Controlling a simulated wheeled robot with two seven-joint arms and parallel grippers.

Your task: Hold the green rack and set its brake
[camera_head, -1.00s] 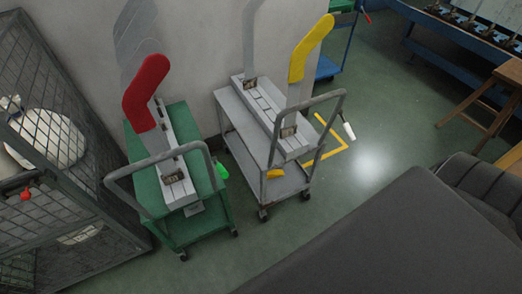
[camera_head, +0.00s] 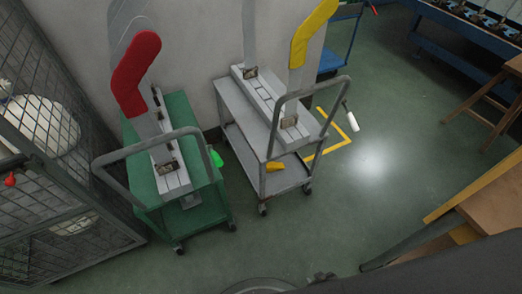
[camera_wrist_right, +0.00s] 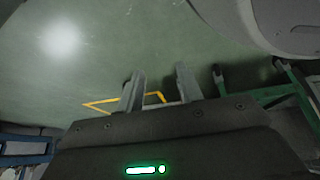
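The green rack (camera_head: 205,212) is a wheeled green cart at the left of the head view. It has a grey tube handle (camera_head: 98,168) and carries a board form with a red sock (camera_head: 134,75). A bright green lever-like piece (camera_head: 216,158) shows at its right side; whether it is the brake, I cannot tell. My right gripper (camera_wrist_right: 160,72) is open in the right wrist view, its two fingers apart with nothing between them. It is away from the rack; a green frame (camera_wrist_right: 280,94) with casters shows to its right. My left gripper is out of view.
A grey cart (camera_head: 225,92) with a yellow sock (camera_head: 312,32) stands right of the green rack. A mesh cage (camera_head: 35,160) stands at its left. A wooden table (camera_head: 497,205) is at the right. Green floor in front of the carts is clear.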

